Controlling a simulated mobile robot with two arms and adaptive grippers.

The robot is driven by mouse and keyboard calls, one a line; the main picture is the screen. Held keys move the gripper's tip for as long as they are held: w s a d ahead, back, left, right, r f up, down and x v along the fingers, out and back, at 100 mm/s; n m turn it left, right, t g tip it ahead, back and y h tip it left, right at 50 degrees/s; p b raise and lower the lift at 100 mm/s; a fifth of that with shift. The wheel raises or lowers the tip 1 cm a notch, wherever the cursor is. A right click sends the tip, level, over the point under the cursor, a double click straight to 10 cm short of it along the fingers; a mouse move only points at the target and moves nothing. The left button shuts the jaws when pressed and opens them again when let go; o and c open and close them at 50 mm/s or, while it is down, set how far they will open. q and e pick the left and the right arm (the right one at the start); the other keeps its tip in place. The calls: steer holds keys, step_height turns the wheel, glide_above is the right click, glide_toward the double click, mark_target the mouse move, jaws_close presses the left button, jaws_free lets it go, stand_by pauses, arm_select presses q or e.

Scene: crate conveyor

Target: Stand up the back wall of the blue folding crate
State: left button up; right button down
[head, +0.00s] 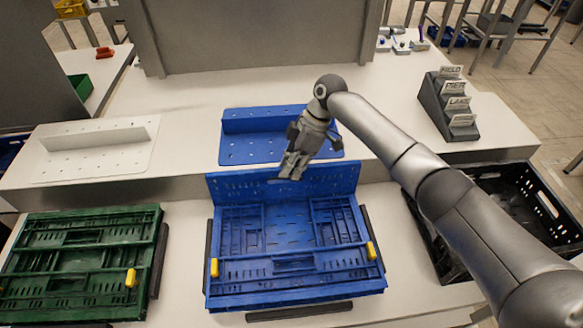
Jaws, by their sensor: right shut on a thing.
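The blue folding crate (290,290) sits at the front middle of the work surface. Its back wall (240,187) is raised at the far side, roughly upright; its exact tilt is hard to tell. The other walls lie folded flat inside, with yellow latches (371,251) at the front left and right. My right gripper (290,172) comes in from the right and is shut on the top edge of the back wall, near its middle. The fingertips partly cover that edge. My left gripper is not in view.
A blue perforated holder (235,148) stands just behind the crate, with a white one (92,160) to its left. A folded green crate (70,280) lies at left. A black crate (520,195) is at right under my arm, with a grey card rack (437,108) behind.

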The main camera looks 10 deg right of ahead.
steer(key=shift+s+d+f, duration=0.25)
steer(key=shift+f, duration=0.4)
steer(key=c, duration=1.7)
jaws_free()
steer(key=shift+c, duration=0.2)
steer(key=o, duration=0.4)
steer(key=shift+w, duration=0.25)
steer(key=shift+r, duration=0.15)
steer(key=shift+a+r, duration=0.1)
